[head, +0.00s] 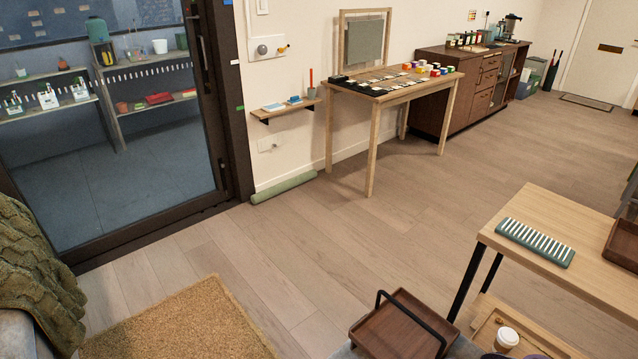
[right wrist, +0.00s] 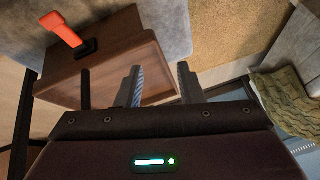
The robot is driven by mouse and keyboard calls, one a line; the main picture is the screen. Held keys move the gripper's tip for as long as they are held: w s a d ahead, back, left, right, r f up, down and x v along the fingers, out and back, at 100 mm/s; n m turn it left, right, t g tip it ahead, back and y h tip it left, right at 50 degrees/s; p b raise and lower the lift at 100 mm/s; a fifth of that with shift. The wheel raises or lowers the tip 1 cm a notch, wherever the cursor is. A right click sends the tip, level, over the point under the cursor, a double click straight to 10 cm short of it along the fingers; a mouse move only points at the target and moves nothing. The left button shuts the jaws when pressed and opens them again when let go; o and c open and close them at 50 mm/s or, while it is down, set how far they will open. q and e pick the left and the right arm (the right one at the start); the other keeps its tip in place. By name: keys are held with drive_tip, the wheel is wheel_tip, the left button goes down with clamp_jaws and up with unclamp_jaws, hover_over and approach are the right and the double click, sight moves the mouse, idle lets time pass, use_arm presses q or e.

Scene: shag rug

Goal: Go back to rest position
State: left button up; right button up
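My right gripper (right wrist: 158,72) shows in the right wrist view with its two fingers apart and nothing between them. Beyond the fingers is a brown wooden tray (right wrist: 120,52) with a dark handle; I cannot tell the gap between them. In the head view a like tray (head: 392,330) with a black arched handle is at the bottom, right of centre. Neither gripper shows in the head view, and my left gripper is in no view.
A light wood table (head: 590,235) with a green slatted object (head: 535,242) stands at the right. A white cup (head: 507,338) is on the lower shelf. A tan shag rug (head: 180,325) and green blanket (head: 35,280) lie at left. The middle floor is clear.

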drive_tip(key=s+a+f+m+h+p, duration=0.1)
drive_tip(key=s+f+m, duration=0.1)
drive_tip(key=s+f, duration=0.5)
drive_tip(key=s+a+f+m+p, duration=0.15)
drive_tip(key=s+f, duration=0.35)
drive_tip(key=f, duration=0.5)
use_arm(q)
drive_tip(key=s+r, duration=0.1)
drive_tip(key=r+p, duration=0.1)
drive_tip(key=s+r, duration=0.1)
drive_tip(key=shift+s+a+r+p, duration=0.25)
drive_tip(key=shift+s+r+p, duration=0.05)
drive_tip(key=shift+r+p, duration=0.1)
use_arm(e)
drive_tip(key=s+f+g+h, duration=0.1)
drive_tip(key=s+f, duration=0.3)
drive_tip(key=s, duration=0.7)
drive_tip(key=s+f+g+h, duration=0.1)
drive_tip(key=s+f, duration=0.3)
drive_tip(key=s, duration=0.7)
drive_tip(key=shift+s+a+n+g+h, duration=0.3)
drive_tip(key=shift+n+g+h, duration=0.1)
drive_tip(key=shift+h, duration=0.4)
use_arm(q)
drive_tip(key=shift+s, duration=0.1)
use_arm(e)
drive_tip(key=shift+w+f, duration=0.1)
